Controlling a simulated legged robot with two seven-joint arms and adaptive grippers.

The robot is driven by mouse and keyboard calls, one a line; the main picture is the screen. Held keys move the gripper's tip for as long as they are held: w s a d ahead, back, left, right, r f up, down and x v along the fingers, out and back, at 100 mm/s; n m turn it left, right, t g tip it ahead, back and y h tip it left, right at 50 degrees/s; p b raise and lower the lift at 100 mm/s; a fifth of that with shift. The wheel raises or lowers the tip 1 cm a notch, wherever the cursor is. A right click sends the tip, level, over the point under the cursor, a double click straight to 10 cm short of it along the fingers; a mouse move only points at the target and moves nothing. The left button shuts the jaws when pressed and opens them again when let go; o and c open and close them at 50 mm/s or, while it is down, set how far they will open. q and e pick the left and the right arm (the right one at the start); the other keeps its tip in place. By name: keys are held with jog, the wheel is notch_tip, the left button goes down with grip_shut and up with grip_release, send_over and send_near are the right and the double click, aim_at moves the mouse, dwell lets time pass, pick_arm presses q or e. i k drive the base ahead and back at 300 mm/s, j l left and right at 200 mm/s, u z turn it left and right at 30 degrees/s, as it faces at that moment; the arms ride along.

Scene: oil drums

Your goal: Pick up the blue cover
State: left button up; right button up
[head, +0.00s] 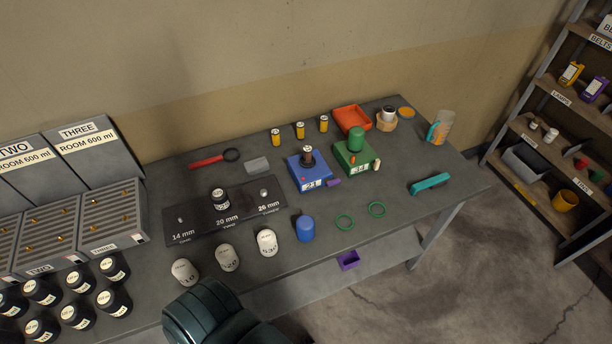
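The blue cover (305,229) is a small blue cylinder with a rounded top. It stands upright near the front edge of the grey table (390,214), between a white-topped jar (267,242) and a green ring (344,222). Behind it is a blue box (309,175) with a dark, brown-topped piece standing on it. To the right of that box, a green box (354,159) carries a green cover (356,138). Neither of my grippers shows in the head view.
A black plate (240,216) with size labels lies left of the cover. A teal tool (430,184) lies right. Black jars (115,268) stand at left; shelves (560,115) stand at right.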

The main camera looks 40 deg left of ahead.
aim_at(305, 224)
jog(key=u, duration=1.35)
